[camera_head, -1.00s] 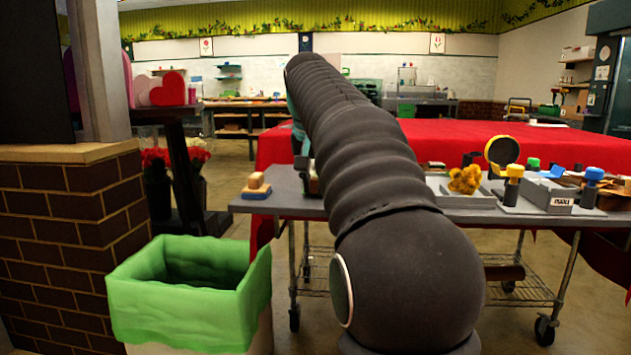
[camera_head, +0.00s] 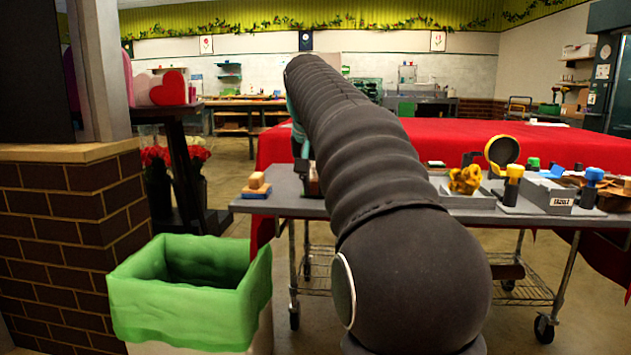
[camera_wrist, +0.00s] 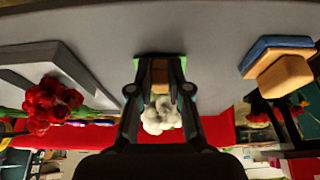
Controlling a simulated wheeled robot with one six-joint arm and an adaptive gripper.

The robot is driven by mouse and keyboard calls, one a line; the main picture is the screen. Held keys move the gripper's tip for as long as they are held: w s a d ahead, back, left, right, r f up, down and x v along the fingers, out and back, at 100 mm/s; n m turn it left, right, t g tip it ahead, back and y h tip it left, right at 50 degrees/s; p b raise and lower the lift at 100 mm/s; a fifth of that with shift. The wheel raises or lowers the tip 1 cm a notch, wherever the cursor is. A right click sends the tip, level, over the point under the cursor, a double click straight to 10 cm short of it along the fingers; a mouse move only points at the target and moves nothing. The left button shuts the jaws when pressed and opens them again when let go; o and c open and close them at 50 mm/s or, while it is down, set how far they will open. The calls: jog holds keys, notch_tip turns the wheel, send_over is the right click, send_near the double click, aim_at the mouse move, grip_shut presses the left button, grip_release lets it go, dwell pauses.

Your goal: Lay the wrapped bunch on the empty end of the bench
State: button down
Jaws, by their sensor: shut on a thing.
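My gripper (camera_wrist: 160,88) is shut on the wrapped bunch, seen in the wrist view as white blossoms (camera_wrist: 160,118) with a brown wrap (camera_wrist: 160,76) between the fingers. Green shows at the fingertips, close to the grey bench top (camera_wrist: 215,25). I cannot tell if the bunch touches the bench. In the head view my arm hides most of the gripper and bunch; a small dark and green part shows beside the arm above the bench (camera_head: 285,203).
A tan block on a blue base (camera_head: 257,186) sits at the bench's left end. Red flowers (camera_wrist: 52,105) lie by a grey tray (camera_wrist: 45,65) on the other side of my gripper. Yellow flowers (camera_head: 465,180) and tools stand further right. A green-lined bin (camera_head: 190,310) stands in front.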

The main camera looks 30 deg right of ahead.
dwell(0.3)
jog(key=c, duration=0.6)
grip_release()
jog(key=shift+c, duration=0.2)
notch_tip(320, 180, up, 7)
jog(key=p, duration=0.7)
dwell(0.7)
